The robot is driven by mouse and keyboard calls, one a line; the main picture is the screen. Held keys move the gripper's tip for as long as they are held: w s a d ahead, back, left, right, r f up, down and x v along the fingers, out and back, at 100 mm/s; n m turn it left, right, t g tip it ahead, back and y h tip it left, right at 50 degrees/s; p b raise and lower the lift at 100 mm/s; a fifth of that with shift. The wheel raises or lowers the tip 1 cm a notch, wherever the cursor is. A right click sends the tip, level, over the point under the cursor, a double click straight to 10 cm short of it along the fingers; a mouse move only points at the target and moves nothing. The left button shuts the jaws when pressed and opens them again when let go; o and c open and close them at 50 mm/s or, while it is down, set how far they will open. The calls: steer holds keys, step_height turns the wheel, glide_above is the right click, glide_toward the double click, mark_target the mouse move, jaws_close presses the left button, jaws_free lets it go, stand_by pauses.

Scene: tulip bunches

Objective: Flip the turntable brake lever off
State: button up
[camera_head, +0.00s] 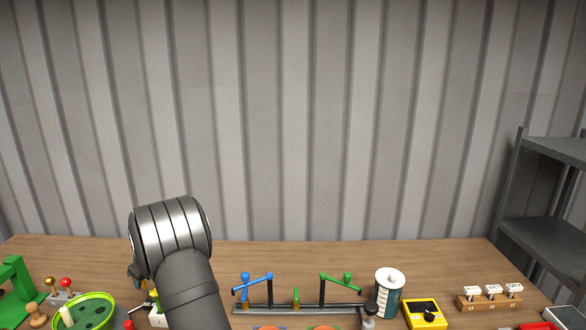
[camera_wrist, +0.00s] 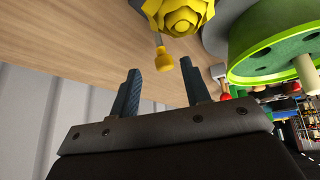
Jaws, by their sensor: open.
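A bright green round turntable-like dish (camera_head: 84,312) with dark holes and a cream peg sits at the front left; it also shows in the wrist view (camera_wrist: 280,42). My gripper (camera_wrist: 161,84) is open and empty, pointing down toward the wooden table, its blue fingers apart. In the wrist view a small yellow knob (camera_wrist: 163,61) on a thin stem lies beyond the gap between the fingers, apart from them. It may be the brake lever, but I cannot tell for sure. In the head view my arm hides most of this area.
A yellow ridged piece (camera_wrist: 180,14) is beside the knob. A rail with blue and green arms (camera_head: 300,308), a white-and-teal cylinder (camera_head: 388,290) and a yellow box (camera_head: 425,314) stand to the right. The table's back strip is clear.

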steer(key=shift+x, duration=0.95)
steer(key=shift+a+f+h, duration=0.1)
steer(key=shift+a+h, duration=0.45)
steer(key=shift+h, duration=0.05)
steer(key=shift+a, duration=0.1)
steer(key=s+d+r+m+h, duration=0.1)
steer(key=s+r+m, duration=0.1)
steer(key=r, duration=0.6)
steer(key=s+d+r+m, duration=0.1)
steer(key=r+m, duration=0.2)
steer(key=r, duration=0.6)
steer(key=shift+s+m+g+h, duration=0.3)
steer(key=shift+s+g+h, duration=0.05)
steer(key=shift+g+h, duration=0.05)
steer(key=shift+d, duration=0.1)
